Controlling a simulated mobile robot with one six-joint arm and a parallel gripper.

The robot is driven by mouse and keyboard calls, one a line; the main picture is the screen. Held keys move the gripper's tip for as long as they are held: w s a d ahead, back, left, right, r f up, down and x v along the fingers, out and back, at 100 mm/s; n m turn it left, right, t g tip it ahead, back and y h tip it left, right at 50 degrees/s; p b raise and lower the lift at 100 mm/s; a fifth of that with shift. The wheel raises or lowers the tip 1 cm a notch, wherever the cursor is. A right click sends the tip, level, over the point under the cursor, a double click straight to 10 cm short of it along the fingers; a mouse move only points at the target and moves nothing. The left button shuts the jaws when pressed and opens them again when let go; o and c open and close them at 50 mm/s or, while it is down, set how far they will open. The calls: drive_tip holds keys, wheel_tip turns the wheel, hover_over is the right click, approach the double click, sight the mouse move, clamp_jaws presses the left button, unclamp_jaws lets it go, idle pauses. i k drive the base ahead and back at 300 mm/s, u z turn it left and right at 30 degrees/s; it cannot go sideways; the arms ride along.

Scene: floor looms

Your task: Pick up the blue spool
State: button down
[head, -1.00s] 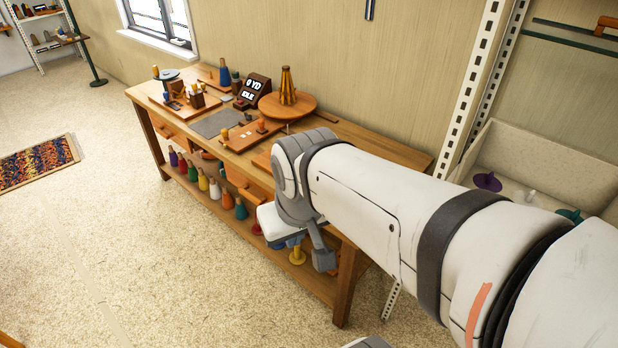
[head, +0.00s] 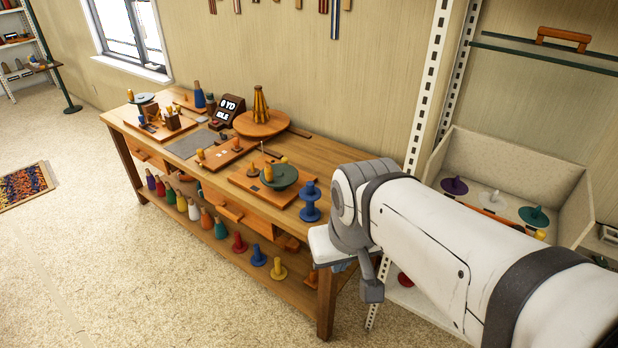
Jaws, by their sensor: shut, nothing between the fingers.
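The blue spool (head: 310,202) stands upright on the right end of the wooden workbench (head: 345,150), near its front edge. It has wide round flanges and a narrower middle. My gripper (head: 343,266) is at the end of my white and grey arm, below and to the right of the spool, by the bench's right front corner. It is apart from the spool and shut, with nothing in it. Its fingers are mostly hidden by my wrist.
Several coloured cones line the lower shelf (head: 290,284). A pale bin (head: 576,212) with coloured spindles sits on the rack (head: 428,100) at right.

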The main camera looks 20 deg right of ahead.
sight(310, 193)
drive_tip(key=z, duration=0.25)
drive_tip(key=i, duration=1)
drive_tip(key=z, duration=0.3)
drive_tip(key=k, duration=1)
drive_tip(key=u, duration=0.55)
drive_tip(key=i, duration=0.95)
drive_tip(key=u, duration=0.05)
